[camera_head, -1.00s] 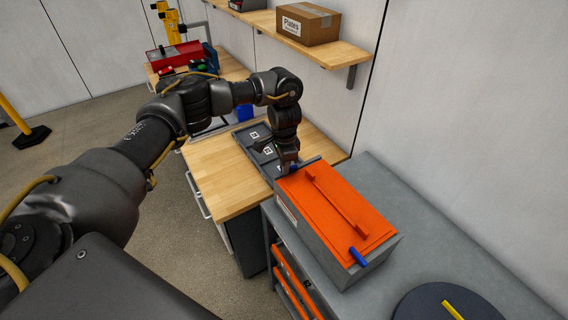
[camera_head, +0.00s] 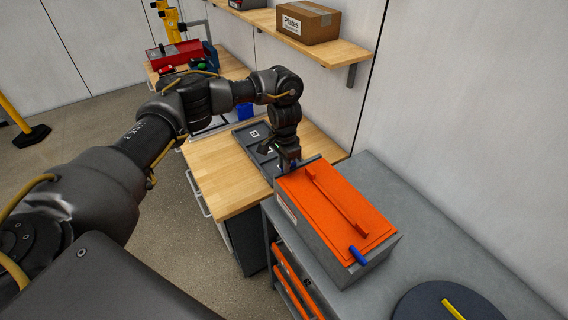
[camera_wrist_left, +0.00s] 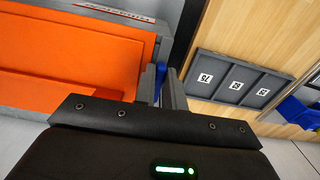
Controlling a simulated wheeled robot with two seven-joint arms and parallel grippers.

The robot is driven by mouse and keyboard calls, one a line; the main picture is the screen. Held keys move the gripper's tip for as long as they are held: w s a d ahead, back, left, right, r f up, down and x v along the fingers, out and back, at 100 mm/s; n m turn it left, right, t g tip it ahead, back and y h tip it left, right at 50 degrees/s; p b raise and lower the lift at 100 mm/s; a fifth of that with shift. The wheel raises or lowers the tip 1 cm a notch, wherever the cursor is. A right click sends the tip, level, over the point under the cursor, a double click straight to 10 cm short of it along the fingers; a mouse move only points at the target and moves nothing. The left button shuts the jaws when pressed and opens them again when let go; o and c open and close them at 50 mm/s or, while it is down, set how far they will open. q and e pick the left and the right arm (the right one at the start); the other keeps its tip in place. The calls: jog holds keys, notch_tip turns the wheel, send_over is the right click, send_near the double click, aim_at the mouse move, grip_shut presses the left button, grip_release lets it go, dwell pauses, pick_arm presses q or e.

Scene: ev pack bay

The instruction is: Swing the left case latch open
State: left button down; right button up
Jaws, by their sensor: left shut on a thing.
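The case has an orange lid (camera_head: 325,220) and grey walls, and stands on a grey bench. Its left latch, a blue lever (camera_wrist_left: 160,80), shows in the left wrist view between the fingers of my left gripper (camera_wrist_left: 162,82). In the head view my left gripper (camera_head: 288,165) is at the case's far left corner, shut on the latch and mostly hiding it. A second blue latch (camera_head: 358,255) is on the near side of the case and hangs outward. My right gripper is not in view.
A wooden bench (camera_head: 225,180) with a grey compartment tray (camera_head: 243,135) lies beyond the case. A dark round disc (camera_head: 420,305) with a yellow bar is at the right front. A shelf with a cardboard box (camera_head: 308,22) is on the wall above.

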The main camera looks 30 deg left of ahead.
pick_arm(q)
jog(key=c, duration=1.5)
grip_release()
jog(key=shift+o, duration=0.2)
jog(key=shift+r, duration=0.1)
notch_tip(320, 180, up, 11)
jog(key=b, duration=0.1)
jog(key=shift+b, duration=0.4)
jog(key=shift+f, duration=0.2)
